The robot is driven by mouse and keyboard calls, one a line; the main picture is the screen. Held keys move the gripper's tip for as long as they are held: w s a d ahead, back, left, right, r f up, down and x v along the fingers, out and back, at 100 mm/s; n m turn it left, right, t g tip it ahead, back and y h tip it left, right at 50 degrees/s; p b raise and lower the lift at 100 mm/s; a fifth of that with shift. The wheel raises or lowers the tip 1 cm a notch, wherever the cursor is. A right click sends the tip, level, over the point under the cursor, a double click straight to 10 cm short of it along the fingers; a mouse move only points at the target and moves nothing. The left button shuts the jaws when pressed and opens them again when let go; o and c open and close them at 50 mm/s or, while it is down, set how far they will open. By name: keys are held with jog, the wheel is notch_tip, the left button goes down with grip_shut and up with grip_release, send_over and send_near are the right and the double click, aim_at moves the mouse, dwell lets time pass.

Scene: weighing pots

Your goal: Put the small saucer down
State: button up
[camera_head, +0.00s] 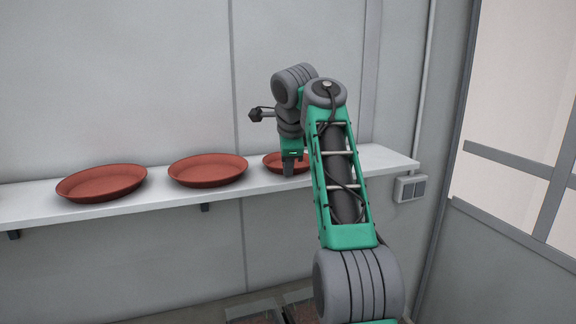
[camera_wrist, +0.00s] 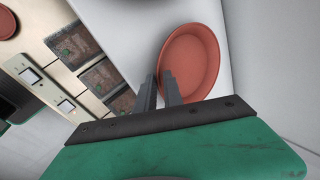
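The small saucer (camera_head: 274,160) is terracotta and appears level at the right part of the wall shelf (camera_head: 232,189). My arm hides its right side in the head view. In the wrist view the small saucer (camera_wrist: 196,58) shows almost whole, with one finger over its inside and the other outside its rim. My gripper (camera_wrist: 160,76) has its fingers close together with the rim between them; it looks shut on that rim. In the head view my gripper (camera_head: 289,172) points down at the saucer's near edge. Whether the saucer's underside touches the shelf cannot be told.
Two larger terracotta saucers stand on the shelf, one in the middle (camera_head: 208,170) and one at the left (camera_head: 102,183). The shelf's right end is bare. A double wall switch (camera_head: 410,188) sits just below that end. Dark soil-filled trays (camera_wrist: 105,82) show lower down.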

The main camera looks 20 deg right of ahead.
jog(key=p+v, duration=0.3)
jog(key=v, duration=0.8)
jog(key=s+a+f+n+y, duration=0.1)
jog(key=s+a+f+n, duration=0.3)
jog(key=n, duration=0.2)
jog(key=s+a+f+n, duration=0.3)
jog(key=s+f+n, duration=0.4)
jog(key=s+f, duration=0.3)
jog(key=s+a+f+n+g, duration=0.1)
jog(key=s+f+n, duration=0.7)
jog(key=f, duration=1.1)
jog(key=s+a, duration=0.1)
jog(key=s, duration=0.2)
jog(key=shift+a+y, duration=0.3)
jog(key=shift+a, duration=0.05)
jog(key=shift+s, duration=0.1)
